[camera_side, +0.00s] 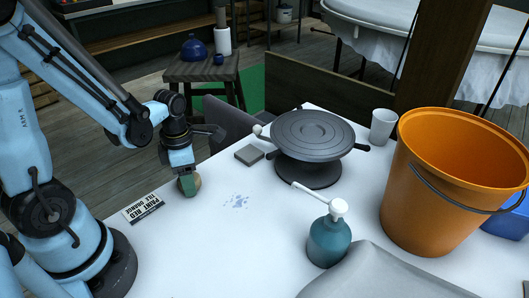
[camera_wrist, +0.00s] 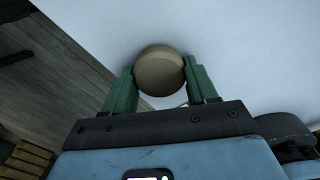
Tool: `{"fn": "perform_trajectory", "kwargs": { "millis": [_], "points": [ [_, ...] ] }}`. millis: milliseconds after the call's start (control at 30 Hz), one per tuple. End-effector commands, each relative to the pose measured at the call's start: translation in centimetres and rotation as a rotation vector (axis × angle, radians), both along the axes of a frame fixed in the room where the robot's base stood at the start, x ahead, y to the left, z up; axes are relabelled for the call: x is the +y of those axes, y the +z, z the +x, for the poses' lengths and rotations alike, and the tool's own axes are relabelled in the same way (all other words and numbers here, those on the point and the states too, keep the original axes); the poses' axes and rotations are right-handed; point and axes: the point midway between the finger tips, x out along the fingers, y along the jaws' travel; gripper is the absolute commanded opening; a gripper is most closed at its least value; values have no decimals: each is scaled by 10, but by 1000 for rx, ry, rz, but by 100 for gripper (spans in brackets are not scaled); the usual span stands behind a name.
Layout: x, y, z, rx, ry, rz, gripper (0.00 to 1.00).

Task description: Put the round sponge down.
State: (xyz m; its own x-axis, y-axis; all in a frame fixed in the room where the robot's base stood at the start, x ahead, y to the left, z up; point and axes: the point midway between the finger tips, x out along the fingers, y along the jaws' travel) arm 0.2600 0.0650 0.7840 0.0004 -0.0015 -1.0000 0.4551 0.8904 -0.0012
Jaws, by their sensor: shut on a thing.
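The round sponge (camera_wrist: 160,68) is tan and disc-like in the wrist view, held between the two green fingers of my gripper (camera_wrist: 162,88). In the side view my gripper (camera_side: 189,184) is at the left part of the white table (camera_side: 275,228), and the sponge (camera_side: 197,182) shows partly behind the green finger. The gripper is shut on the sponge. The sponge is at or just above the table top; I cannot tell whether it touches. Its near side is hidden by the finger.
A printed card (camera_side: 143,208) lies left of my gripper, and blue specks (camera_side: 236,201) mark the table to its right. A grey block (camera_side: 249,155), a dark turntable (camera_side: 312,135), a teal pump bottle (camera_side: 329,240), a white cup (camera_side: 383,126) and an orange bucket (camera_side: 430,220) stand farther right.

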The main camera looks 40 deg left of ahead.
Motion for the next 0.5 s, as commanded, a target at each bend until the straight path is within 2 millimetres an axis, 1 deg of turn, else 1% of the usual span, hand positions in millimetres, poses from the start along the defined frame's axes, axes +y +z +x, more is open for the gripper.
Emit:
{"fn": "perform_trajectory", "kwargs": {
  "millis": [100, 133, 200, 300, 500],
  "points": [
    [0, -3, 0, 0, 0, 0, 29],
    [0, -3, 0, 0, 0, 0, 59],
    [0, -3, 0, 0, 0, 0, 70],
    [0, -3, 0, 0, 0, 0, 83],
    [0, -3, 0, 0, 0, 0, 83]
  ]
}}
